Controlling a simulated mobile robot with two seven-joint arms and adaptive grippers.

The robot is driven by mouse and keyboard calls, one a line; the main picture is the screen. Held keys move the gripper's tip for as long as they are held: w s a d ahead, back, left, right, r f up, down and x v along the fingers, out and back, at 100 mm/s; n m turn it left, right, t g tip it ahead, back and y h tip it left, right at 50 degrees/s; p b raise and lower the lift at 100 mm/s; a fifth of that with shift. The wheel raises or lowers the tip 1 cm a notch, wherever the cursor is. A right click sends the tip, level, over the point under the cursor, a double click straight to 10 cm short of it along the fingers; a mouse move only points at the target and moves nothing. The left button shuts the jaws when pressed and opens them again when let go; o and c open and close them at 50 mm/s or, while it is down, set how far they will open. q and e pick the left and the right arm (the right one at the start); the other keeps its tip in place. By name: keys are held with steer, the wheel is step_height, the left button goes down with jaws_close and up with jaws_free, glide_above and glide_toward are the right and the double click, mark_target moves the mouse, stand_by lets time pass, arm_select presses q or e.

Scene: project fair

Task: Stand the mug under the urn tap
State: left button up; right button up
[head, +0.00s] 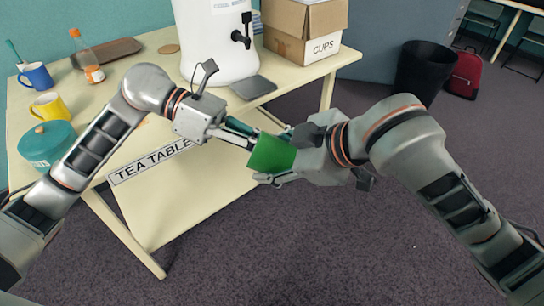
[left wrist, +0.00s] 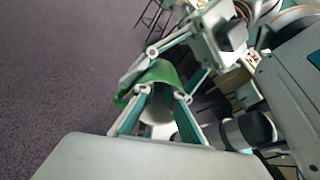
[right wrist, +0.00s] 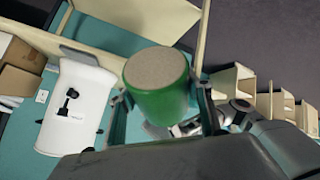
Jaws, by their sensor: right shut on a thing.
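The green mug (head: 272,155) is held in the air in front of the table's front edge. My right gripper (head: 275,157) is shut on it from the right; the mug's pale base (right wrist: 156,68) faces the right wrist camera. My left gripper (head: 252,140) reaches in from the left at the mug's other side. Its fingers are apart, with the mug (left wrist: 160,78) between or just beyond them; contact is unclear. The white urn (head: 217,45) stands on the table with its black tap (head: 241,36) facing front. A dark grey pad (head: 253,87) lies below the tap.
Yellow mug (head: 49,106), blue mug (head: 36,76), teal pot (head: 47,145), bottle (head: 87,58) and brown tray (head: 110,52) stand at the table's left. A cups box (head: 308,30) is right of the urn. A "TEA TABLE" sign (head: 155,160) runs along the front edge.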

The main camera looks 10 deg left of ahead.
arm_select(q)
steer(key=shift+r, duration=0.2)
arm_select(e)
steer(key=shift+s+f, duration=0.15)
steer(key=shift+s, duration=0.05)
